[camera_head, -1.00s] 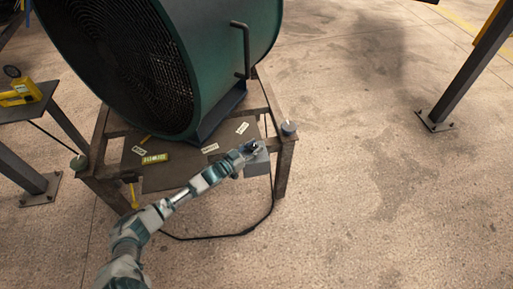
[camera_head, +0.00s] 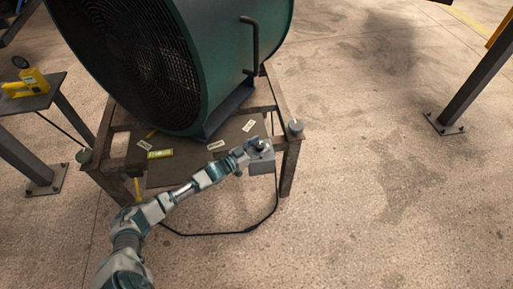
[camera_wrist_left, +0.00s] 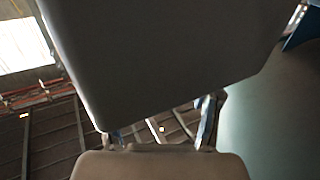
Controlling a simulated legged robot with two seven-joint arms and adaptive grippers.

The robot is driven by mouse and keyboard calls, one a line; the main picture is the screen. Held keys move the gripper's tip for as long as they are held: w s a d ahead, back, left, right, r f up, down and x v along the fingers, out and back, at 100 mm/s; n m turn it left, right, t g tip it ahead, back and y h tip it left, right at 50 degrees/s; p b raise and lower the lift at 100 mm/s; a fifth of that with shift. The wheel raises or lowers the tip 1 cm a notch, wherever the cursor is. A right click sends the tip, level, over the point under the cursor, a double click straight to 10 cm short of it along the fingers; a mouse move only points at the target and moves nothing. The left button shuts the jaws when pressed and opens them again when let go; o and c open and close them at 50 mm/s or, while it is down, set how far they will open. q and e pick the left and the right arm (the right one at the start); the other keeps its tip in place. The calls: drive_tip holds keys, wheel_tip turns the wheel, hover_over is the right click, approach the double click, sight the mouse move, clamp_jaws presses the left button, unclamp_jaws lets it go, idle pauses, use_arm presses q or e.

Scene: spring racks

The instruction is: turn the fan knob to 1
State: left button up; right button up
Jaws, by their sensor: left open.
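A large dark green drum fan (camera_head: 205,45) stands on a metal-framed table (camera_head: 185,178). A small grey control box (camera_head: 262,166) is fixed at the table's front right corner, with a dark knob (camera_head: 261,145) on its top. My left arm reaches up from the lower left, and my left gripper (camera_head: 252,148) is at the box, beside the knob. Whether it touches the knob I cannot tell. In the left wrist view the gripper's fingers (camera_wrist_left: 160,135) are apart, and a grey box-like surface (camera_wrist_left: 165,60) fills much of the picture. My right gripper is not in view.
A black cable (camera_head: 225,233) loops below the table. Several small labels (camera_head: 216,145) lie on the tabletop. A yellow tool (camera_head: 28,84) sits on a side stand at the left. A steel post (camera_head: 480,75) stands at the right. The concrete floor between is clear.

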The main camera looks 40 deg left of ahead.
use_arm(q)
drive_tip(key=v, duration=1.2)
